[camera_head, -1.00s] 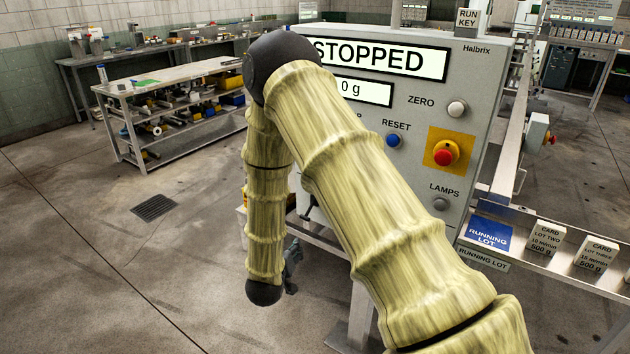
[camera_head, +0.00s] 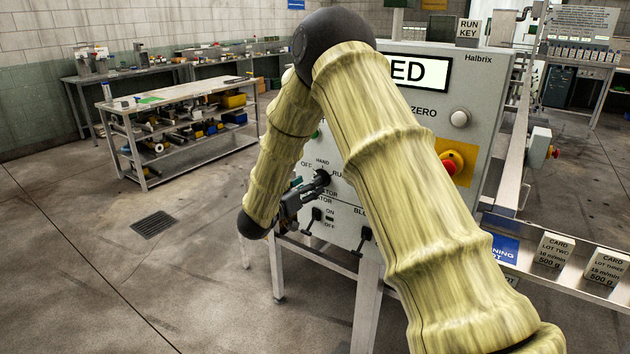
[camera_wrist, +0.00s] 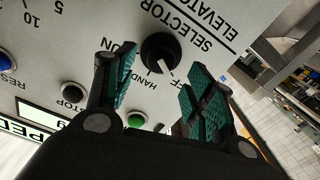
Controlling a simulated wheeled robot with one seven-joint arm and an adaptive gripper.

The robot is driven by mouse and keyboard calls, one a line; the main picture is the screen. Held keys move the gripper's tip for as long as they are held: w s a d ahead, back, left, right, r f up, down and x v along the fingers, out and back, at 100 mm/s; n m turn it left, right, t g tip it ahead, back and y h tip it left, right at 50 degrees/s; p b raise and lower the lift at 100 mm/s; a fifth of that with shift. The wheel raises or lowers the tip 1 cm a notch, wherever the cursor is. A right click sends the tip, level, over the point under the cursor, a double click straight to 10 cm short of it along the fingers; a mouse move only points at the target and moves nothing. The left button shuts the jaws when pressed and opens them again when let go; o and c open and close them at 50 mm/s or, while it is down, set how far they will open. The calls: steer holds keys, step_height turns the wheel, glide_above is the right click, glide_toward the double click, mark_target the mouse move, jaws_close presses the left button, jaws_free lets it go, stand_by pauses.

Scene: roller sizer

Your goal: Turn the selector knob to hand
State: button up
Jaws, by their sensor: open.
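The black selector knob (camera_wrist: 160,50) stands on the grey control panel, between my open fingertips in the wrist view. Its white pointer slants to the lower right there, toward the partly hidden OFF mark. The HAND label (camera_wrist: 127,82) is upside down beside it, partly covered by a finger. In the head view the knob (camera_head: 323,177) sits below the HAND label (camera_head: 322,161), with OFF to the left and RUN to the right. My gripper (camera_wrist: 162,65) is open with green-padded fingers either side of the knob; contact cannot be told. It shows in front of the panel in the head view (camera_head: 308,190).
A green button (camera_wrist: 136,119) and a dark STOP button (camera_wrist: 73,92) are near the fingers. Two black switches (camera_head: 365,233) sit below the selector. My arm hides much of the panel. A yellow-backed red stop button (camera_head: 451,163) is to the right. Open floor lies left.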

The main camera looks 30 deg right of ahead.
steer(key=shift+p+x, duration=0.3)
steer(key=shift+x, duration=1.75)
steer(key=c, duration=1)
